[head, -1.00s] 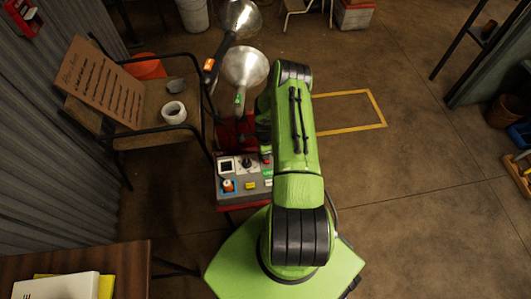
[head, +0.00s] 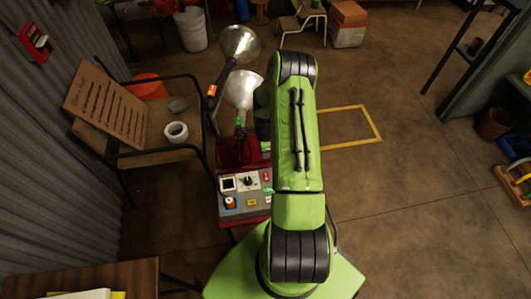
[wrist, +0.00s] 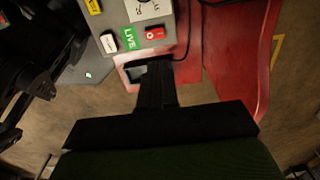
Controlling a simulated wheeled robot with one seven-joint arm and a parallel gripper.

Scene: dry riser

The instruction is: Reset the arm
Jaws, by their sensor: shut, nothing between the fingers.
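My green arm (head: 297,150) reaches forward from my base in the head view, bent at its far joint. My gripper (wrist: 157,75) shows in the wrist view as a black shape with its fingers together and nothing held. It is over the red stand, just below the grey control panel (wrist: 152,22) in the picture; whether it touches anything cannot be told. In the head view the arm hides most of the gripper. The panel also shows there (head: 243,203), left of the arm, with a knob, coloured buttons and an orange-topped switch.
Two metal lamp reflectors (head: 240,92) stand beyond the panel. A chair (head: 158,152) at left holds a cardboard sign (head: 104,108) and a white tape roll (head: 176,132). A wooden table (head: 80,281) is at lower left. Floor to the right is open, with a yellow outline.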

